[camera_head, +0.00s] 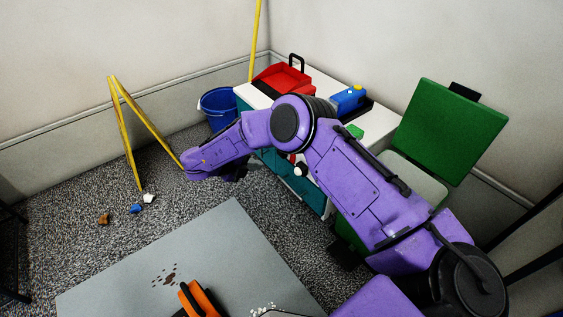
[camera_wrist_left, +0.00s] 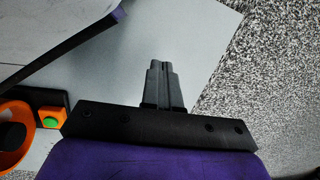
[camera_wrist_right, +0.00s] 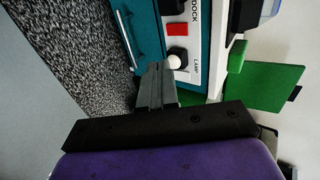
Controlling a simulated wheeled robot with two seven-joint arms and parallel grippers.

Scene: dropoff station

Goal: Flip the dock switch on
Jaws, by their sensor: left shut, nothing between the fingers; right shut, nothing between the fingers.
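In the right wrist view a white switch panel (camera_wrist_right: 192,44) shows sideways on a teal cabinet front. Beside the word DOCK, the black dock switch (camera_wrist_right: 172,6) is cut by the top edge, so its position cannot be told. Beside the word LAMP is another black switch with a white ball knob (camera_wrist_right: 175,62). My right gripper (camera_wrist_right: 155,68) is shut and empty, its tips appearing close to this knob; contact cannot be told. In the head view my right gripper (camera_head: 236,173) is mostly hidden by my arm. My left gripper (camera_wrist_left: 160,66) is shut and empty above a grey mat.
A red square (camera_wrist_right: 177,29) lies between the switches. The cabinet's white top (camera_head: 385,125) carries a red tray (camera_head: 282,78) and a blue container (camera_head: 349,98). A green-lidded bin (camera_head: 450,130) stands right. A blue bucket (camera_head: 217,104) and yellow folding sign (camera_head: 128,120) stand left.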

